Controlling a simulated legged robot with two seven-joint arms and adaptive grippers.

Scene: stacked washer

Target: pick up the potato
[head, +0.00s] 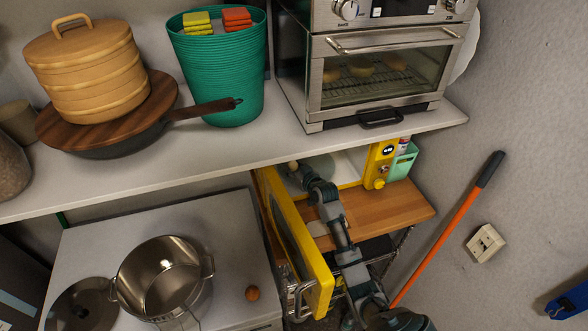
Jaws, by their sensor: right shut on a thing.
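The potato (293,165), small, pale and round, shows at the tip of my right gripper (300,171). The gripper is shut on it and hides part of it. My right arm comes up from the bottom right, past the open door (302,247) of a yellow microwave (379,165). The gripper and potato are at the microwave's opening, just under the edge of the upper shelf. I cannot tell whether the potato touches the microwave's floor. My left gripper is not in view.
The upper shelf (230,146) overhangs the microwave, which stands on a wooden board (395,204). Left of the door, a lower white top (110,238) holds a steel pot (165,278), a lid (82,305) and a small orange-brown round thing (252,293). An orange-handled stick (445,232) leans right.

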